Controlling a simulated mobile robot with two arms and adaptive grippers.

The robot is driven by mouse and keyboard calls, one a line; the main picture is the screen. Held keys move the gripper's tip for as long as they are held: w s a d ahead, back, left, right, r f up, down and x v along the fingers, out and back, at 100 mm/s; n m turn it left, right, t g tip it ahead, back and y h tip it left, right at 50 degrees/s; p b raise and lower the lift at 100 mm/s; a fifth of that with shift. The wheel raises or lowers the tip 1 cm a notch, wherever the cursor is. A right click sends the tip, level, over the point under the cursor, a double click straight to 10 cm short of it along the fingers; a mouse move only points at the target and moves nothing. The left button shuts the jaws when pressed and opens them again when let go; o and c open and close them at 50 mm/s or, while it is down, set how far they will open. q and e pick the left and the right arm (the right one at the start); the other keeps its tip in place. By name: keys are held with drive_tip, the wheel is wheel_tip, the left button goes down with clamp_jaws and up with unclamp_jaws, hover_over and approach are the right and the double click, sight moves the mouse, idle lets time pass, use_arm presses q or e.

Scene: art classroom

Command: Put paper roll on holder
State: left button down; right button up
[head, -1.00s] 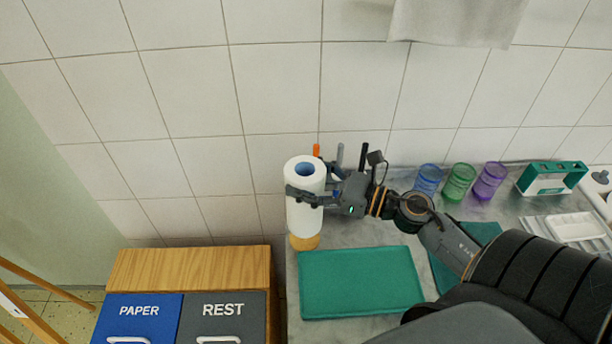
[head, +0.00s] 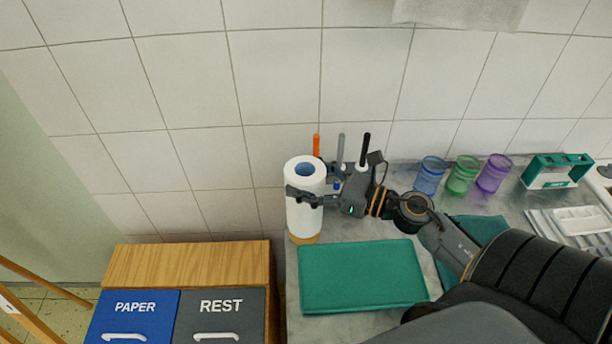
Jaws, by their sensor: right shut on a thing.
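The white paper roll (head: 303,219) stands upright near the left end of the counter, with a blue core hole in its top. My right gripper (head: 308,196) is shut around the roll's upper half, coming from the right. The round wooden base of the holder (head: 304,241) shows directly under the roll. Only its front edge is visible. Any rod is hidden by the roll. I cannot tell whether the roll touches the base. My left gripper is out of view.
Orange, grey and black upright tools (head: 341,150) stand behind my gripper. A green mat (head: 362,276) lies in front on the counter (head: 397,225). Blue, green and purple cups (head: 462,174) stand to the right. A wooden cabinet (head: 185,265) with PAPER and REST bins is at left.

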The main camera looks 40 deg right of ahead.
drive_tip(key=shift+f+b, duration=1.2)
drive_tip(key=shift+f, duration=0.2)
drive_tip(key=o, duration=1.7)
drive_tip(key=shift+r+p, duration=3.55)
drive_tip(key=shift+r, duration=0.5)
